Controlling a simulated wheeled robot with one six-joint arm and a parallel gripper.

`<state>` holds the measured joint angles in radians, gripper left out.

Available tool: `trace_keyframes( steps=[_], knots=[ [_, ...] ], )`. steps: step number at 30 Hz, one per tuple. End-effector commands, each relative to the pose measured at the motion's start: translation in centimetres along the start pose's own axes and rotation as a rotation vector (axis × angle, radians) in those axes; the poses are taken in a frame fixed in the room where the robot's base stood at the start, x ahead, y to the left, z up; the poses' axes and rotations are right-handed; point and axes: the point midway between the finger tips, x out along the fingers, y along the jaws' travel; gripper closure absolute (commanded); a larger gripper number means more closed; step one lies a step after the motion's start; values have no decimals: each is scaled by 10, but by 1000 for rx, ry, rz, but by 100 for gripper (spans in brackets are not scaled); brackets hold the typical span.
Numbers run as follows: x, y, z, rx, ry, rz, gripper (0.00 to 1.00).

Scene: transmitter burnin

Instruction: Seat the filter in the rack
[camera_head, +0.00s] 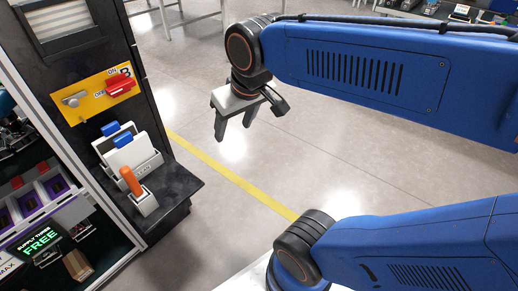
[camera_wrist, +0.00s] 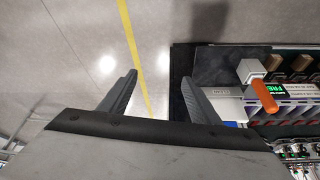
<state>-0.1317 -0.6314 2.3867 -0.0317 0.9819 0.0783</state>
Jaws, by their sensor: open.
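Two white panels with blue tabs stand upright in a slotted holder on a black shelf; the front one (camera_head: 133,153), which looks like a filter, partly hides the rear one (camera_head: 112,142). A pale panel also shows partly in the wrist view (camera_wrist: 222,108), beside my right finger. The black rack (camera_head: 122,45) rises behind the shelf, with a louvred opening (camera_head: 62,22) at its top left. My gripper (camera_head: 233,132) is open and empty, pointing down over the floor, right of the shelf and apart from the panels. Its two fingers also show in the wrist view (camera_wrist: 157,88).
An orange handle (camera_head: 130,180) stands in a grey block at the shelf's front. A yellow plate (camera_head: 98,95) carries a red switch and a grey lever. A bay with purple modules (camera_head: 42,198) lies lower left. Floor right of the shelf is clear.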

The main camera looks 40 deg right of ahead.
Motion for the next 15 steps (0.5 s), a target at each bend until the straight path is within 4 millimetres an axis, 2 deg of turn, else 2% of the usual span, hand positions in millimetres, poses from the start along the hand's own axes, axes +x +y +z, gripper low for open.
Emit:
trace_keyframes(
  steps=[1,3,6,10,15],
  knots=[
    [3,8,19,19,4,7,43],
    [8,16,40,33,6,13,43],
    [15,22,62,47,8,21,43],
    [20,26,77,56,9,26,43],
    [21,27,80,57,8,26,43]
  ],
)
